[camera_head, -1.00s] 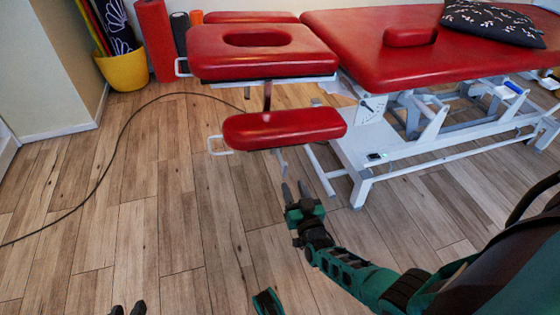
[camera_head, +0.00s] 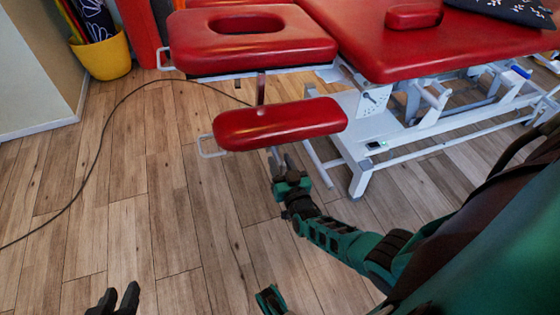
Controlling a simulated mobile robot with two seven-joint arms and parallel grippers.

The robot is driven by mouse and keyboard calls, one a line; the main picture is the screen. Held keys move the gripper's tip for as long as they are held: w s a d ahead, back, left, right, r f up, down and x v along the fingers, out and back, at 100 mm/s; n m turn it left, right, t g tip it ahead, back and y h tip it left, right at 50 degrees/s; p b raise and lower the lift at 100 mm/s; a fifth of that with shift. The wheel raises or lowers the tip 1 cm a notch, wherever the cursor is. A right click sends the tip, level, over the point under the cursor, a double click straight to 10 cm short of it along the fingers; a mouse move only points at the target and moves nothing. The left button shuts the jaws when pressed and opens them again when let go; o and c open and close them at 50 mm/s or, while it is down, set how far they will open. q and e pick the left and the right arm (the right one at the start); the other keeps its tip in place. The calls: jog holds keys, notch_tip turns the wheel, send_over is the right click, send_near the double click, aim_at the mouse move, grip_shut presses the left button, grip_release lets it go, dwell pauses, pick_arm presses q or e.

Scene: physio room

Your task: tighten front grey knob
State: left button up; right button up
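The red padded armrest (camera_head: 280,122) sticks out at the front of the treatment table. A grey post hangs under it, and its lower part is partly hidden by my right gripper (camera_head: 281,162). I cannot clearly make out the front grey knob, which is too small or hidden there. My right gripper points up just below the armrest, with its fingers apart near the grey post. I cannot tell whether they touch it. My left gripper (camera_head: 120,296) is at the bottom edge, low over the floor, with its fingers apart and nothing between them.
The red headrest (camera_head: 252,38) with its oval hole is behind the armrest. The white table frame (camera_head: 362,165) stands right of my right gripper. A black cable (camera_head: 118,108) crosses the floor at left. A yellow pot (camera_head: 103,56) stands at the back left. The left floor is mostly clear.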

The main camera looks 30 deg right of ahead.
jog(key=shift+c, duration=0.4)
grip_shut()
